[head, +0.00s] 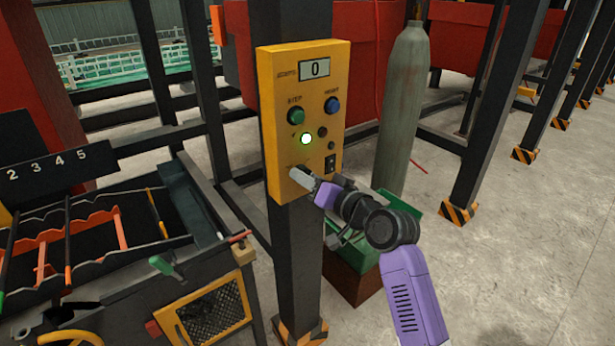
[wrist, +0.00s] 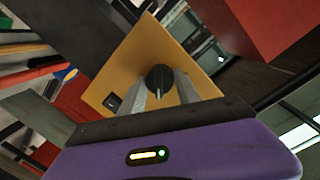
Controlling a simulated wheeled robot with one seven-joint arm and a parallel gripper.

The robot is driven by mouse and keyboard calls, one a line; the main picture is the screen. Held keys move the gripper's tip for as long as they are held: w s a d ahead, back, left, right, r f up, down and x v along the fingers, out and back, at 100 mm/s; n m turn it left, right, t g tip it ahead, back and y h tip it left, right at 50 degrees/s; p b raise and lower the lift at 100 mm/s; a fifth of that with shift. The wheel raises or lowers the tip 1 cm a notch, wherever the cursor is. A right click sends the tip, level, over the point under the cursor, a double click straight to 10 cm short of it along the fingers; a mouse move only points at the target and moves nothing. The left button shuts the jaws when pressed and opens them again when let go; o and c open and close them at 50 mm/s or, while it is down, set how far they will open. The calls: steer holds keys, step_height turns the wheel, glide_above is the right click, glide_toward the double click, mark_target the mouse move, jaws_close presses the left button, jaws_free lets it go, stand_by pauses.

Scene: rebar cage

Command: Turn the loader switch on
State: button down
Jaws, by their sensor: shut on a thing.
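The yellow control panel (head: 291,130) is mounted on a dark post, with a display reading 0. My gripper (head: 301,177) is at the panel's lower left and hides most of what it holds there. In the wrist view, my gripper (wrist: 163,92) has its two grey fingers on either side of a black knob (wrist: 160,76), shut on it. The knob stands out from the yellow panel face (wrist: 135,62). I cannot read a label at the knob, so I cannot tell its marked position.
The panel also has a green button (head: 296,116), a blue button (head: 332,104), a lit lamp (head: 306,139) and a black rocker switch (head: 331,163). A grey gas cylinder (head: 402,110) stands right of the post. A rebar rack (head: 90,235) is at left. Floor at right is clear.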

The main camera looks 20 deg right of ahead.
stand_by(0.4)
steer(key=c, duration=0.9)
jaws_free()
steer(key=shift+s, duration=0.1)
steer(key=b+v, duration=0.1)
steer(key=v, duration=0.6)
steer(key=shift+s+d, duration=0.1)
steer(key=shift+s, duration=0.15)
steer(key=shift+r, duration=0.15)
